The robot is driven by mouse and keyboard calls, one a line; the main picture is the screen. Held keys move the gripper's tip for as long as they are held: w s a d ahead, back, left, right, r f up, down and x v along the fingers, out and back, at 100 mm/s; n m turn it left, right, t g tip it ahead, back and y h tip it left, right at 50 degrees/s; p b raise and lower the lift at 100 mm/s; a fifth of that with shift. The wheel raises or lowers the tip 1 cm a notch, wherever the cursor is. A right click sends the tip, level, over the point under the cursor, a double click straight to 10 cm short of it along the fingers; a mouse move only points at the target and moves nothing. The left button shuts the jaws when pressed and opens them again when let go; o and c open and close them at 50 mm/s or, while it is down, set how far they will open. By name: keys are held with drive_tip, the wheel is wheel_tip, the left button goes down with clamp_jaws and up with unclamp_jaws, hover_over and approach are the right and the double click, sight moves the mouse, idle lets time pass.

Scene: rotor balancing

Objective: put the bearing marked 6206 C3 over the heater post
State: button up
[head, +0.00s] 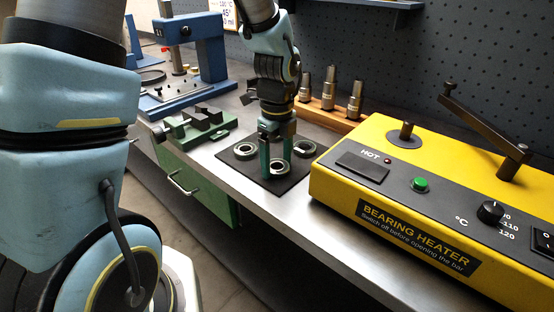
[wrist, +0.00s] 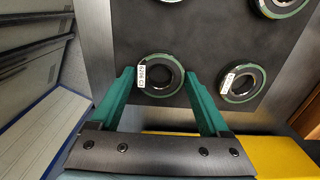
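The bearing whose white tag seems to read 6206 C3 (wrist: 177,72) lies flat on a dark mat (wrist: 215,42). My gripper (wrist: 160,85) is open above the mat, its two green fingertips to either side of that bearing in the wrist view; I cannot tell whether they touch it. In the head view my gripper (head: 277,172) points straight down over the mat (head: 262,181), with a bearing (head: 280,167) partly hidden between its fingers. The heater post (head: 406,131) is a short dark peg on top of the yellow bearing heater (head: 345,193), with nothing on it.
A second tagged bearing (wrist: 257,77) lies close to the right finger; its tag is too small to read. The heater's dark bar (head: 480,125) is raised at an angle, right of the post. A wooden rack of metal pieces (head: 330,118) and a green vise (head: 203,120) stand near the mat.

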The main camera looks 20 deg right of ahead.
drive_tip(key=c, duration=0.8)
wheel_tip(320, 180, up, 6)
drive_tip(key=p, duration=0.6)
drive_tip(key=shift+r, duration=0.1)
